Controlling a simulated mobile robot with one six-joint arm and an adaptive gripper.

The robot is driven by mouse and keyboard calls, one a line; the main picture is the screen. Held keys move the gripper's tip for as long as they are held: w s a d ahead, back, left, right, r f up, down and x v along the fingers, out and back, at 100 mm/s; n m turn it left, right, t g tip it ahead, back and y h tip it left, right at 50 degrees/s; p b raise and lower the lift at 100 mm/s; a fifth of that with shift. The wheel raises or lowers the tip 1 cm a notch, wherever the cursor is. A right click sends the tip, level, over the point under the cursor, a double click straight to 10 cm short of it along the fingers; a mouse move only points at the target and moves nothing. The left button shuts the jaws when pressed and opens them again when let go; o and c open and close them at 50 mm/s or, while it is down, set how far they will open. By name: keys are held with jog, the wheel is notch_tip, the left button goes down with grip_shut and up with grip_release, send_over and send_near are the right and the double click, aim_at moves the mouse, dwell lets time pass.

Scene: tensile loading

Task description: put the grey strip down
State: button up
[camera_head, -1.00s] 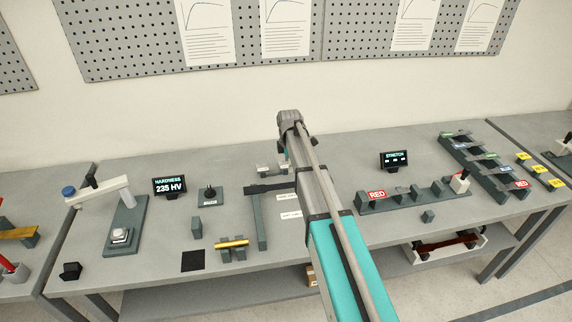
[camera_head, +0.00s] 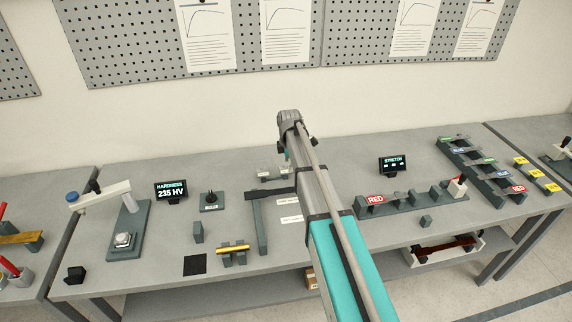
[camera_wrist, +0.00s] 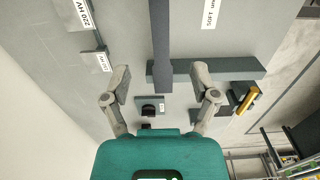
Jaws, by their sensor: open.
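My gripper (camera_wrist: 162,84) is open in the wrist view, with its two fingers wide apart and nothing held between them. In the head view my own arm hides its fingertips. Beyond the fingers a dark grey bar (camera_wrist: 225,69) runs front to back on the bench; in the head view it stands left of my arm (camera_head: 262,228). A second dark bar (camera_head: 268,194) crosses its back end, making a T. I cannot tell for sure which grey piece is the strip.
The hardness tester (camera_head: 126,218) and its screen (camera_head: 171,189) stand left. The stretch rig (camera_head: 412,203) and a rack of tagged pieces (camera_head: 484,172) are right. A dark square (camera_head: 195,265) lies near the front edge.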

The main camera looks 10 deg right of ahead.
jog(key=s+a+m, duration=0.1)
jog(key=s+m, duration=1.7)
jog(key=s, duration=1.1)
jog(key=shift+f+b, duration=1.55)
jog(key=shift+f, duration=0.05)
